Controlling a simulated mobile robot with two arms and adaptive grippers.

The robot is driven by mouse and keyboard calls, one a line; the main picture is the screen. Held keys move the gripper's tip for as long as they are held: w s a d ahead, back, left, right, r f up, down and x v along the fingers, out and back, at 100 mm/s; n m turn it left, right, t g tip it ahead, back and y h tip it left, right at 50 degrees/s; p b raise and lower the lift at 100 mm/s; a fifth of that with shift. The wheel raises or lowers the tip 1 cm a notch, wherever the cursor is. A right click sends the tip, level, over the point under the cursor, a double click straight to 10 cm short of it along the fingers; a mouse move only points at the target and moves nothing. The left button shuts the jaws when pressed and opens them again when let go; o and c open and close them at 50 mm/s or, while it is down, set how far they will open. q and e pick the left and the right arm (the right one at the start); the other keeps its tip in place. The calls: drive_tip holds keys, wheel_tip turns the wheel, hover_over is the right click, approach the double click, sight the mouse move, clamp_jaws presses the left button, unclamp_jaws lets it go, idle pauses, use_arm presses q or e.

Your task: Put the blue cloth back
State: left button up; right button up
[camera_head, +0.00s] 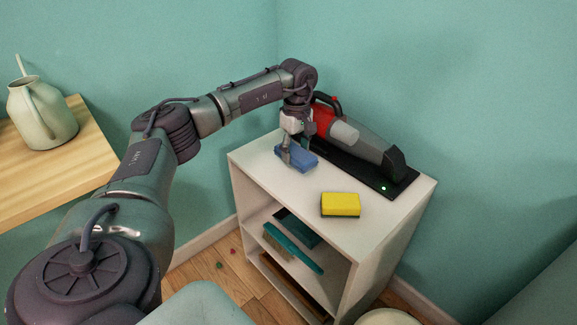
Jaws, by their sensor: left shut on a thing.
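The blue cloth (301,160) is a small folded block at the back left of the white shelf unit's top (345,223). My left gripper (287,158) comes down over it from above and is shut on its left part. The cloth looks to be at the level of the shelf top; I cannot tell whether it touches it. The fingers hide part of the cloth. My right gripper is not in view.
A yellow sponge (340,204) lies on the shelf top. A red and grey handheld vacuum (352,137) sits on a black base behind. A brush (292,247) and dustpan (299,228) are on the shelf below. A watering can (43,113) stands on a wooden table (62,165).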

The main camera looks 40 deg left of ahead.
sight(289, 173)
use_arm(q)
drive_tip(key=shift+s+a+f, duration=0.35)
drive_tip(key=shift+a+f, duration=0.25)
drive_tip(key=shift+a, duration=0.25)
drive_tip(key=shift+f, duration=0.2)
wheel_tip(289, 173, down, 4)
drive_tip(key=shift+r+b, duration=0.1)
drive_tip(key=shift+b, duration=0.5)
drive_tip(key=shift+r, duration=0.1)
drive_tip(key=o, duration=1.2)
drive_tip(key=shift+o, duration=0.2)
